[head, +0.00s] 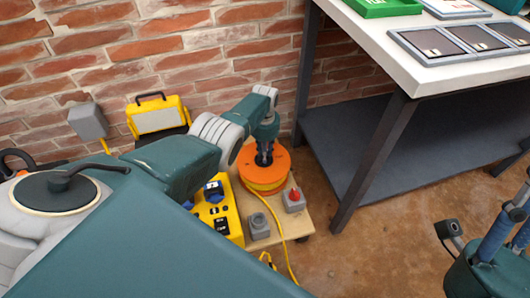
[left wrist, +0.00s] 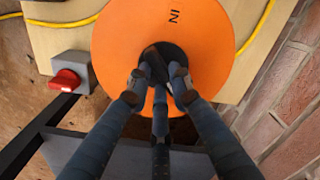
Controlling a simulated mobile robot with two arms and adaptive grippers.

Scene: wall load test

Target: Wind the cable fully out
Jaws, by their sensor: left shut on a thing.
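The orange cable reel (head: 279,165) lies flat on a wooden board, with yellow cable (head: 284,245) around it below the top disc. A length of cable runs from it over the board towards the floor. My left gripper (head: 264,158) reaches down onto the reel's centre. In the left wrist view, its fingers (left wrist: 160,75) are closed around a dark hub piece on the orange disc (left wrist: 208,35), which bears the letters "IN". The hub is mostly hidden by the fingers. My right gripper (head: 488,232) is at the right edge, partly cut off, with its fingers spread.
The wooden board (head: 262,218) also carries a grey box with a red knob (head: 293,198) and a grey socket (head: 258,226). A yellow box (head: 222,215) and a work lamp (head: 156,115) stand left. A table (head: 440,78) stands right; a brick wall is behind. Floor in front is clear.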

